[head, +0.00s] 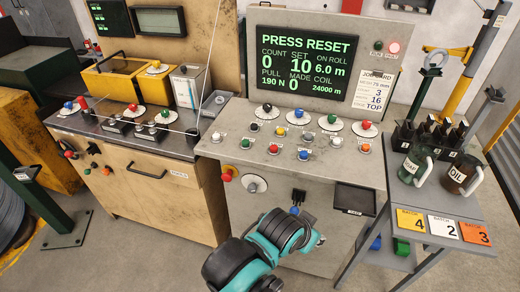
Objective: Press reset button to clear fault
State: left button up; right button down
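The grey console (225,150) has a screen (305,62) reading "PRESS RESET". One teal and black arm of mine, seemingly the left, reaches up from the bottom in front of the console's front face. The other arm is out of view.
A red mushroom button (227,174) and a dark small tray (355,199) are on the console's front. A side table (440,205) at right bears mugs, dark bottles and numbered cards. A wooden cabinet (150,200) stands left.

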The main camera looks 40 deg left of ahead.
aim_at(303, 154)
jog(key=i+l+u, duration=0.15)
jog(key=u, duration=0.3)
jog(key=i+l+u, duration=0.1)
jog(key=l+u, duration=0.35)
jog(key=i+l+u, duration=0.1)
jog(key=l+u, duration=0.15)
jog(key=u, duration=0.2)
jog(key=l+u, duration=0.35)
jog(key=u, duration=0.15)
jog(key=l+u, duration=0.45)
jog(key=k+j, duration=0.05)
jog(key=j, duration=0.1)
